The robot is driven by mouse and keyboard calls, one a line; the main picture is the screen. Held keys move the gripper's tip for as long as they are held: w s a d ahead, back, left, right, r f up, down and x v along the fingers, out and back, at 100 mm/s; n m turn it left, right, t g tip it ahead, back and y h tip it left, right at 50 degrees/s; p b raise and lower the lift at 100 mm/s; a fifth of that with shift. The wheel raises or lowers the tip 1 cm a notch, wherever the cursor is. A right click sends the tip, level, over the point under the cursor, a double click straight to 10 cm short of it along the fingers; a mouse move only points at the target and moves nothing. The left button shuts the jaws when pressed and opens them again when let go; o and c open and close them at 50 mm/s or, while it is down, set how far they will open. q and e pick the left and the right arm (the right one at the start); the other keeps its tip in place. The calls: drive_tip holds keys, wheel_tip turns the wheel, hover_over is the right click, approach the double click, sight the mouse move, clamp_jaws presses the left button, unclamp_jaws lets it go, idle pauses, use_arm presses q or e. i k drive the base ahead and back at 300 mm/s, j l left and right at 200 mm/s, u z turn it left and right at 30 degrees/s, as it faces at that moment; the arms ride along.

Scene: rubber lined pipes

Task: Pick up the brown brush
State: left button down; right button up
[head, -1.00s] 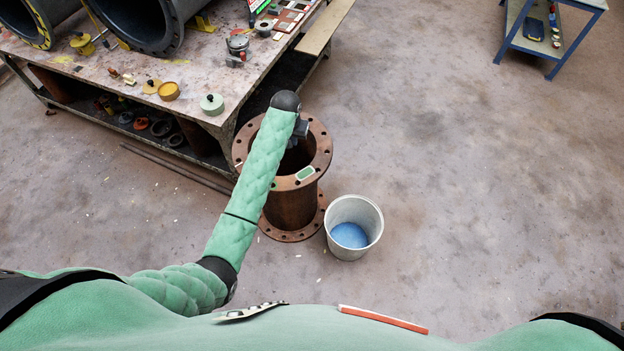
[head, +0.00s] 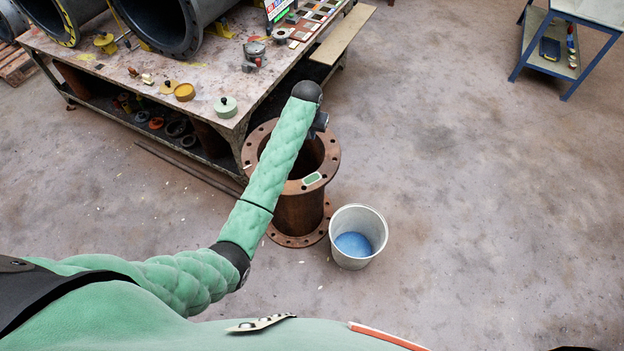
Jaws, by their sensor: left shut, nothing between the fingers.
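I cannot clearly make out a brown brush. A small brown and whitish item (head: 147,79) lies near the front of the workbench, too small to tell whether it is the brush. My left arm reaches forward from the left. Its gripper (head: 319,129) is a small dark shape past the wrist, over the right side of the upright rusty pipe's flange, mostly hidden by my own arm. It is shut with nothing held. My right gripper is out of view.
The workbench (head: 200,85) carries large grey pipes, tins and sample tiles. The rusty flanged pipe (head: 298,215) stands on the floor beside a white bucket (head: 359,216) with blue inside. A blue-framed cart (head: 590,62) stands at the upper right. The right floor is clear.

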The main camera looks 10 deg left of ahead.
sight(134, 74)
drive_tip(key=u, duration=1.45)
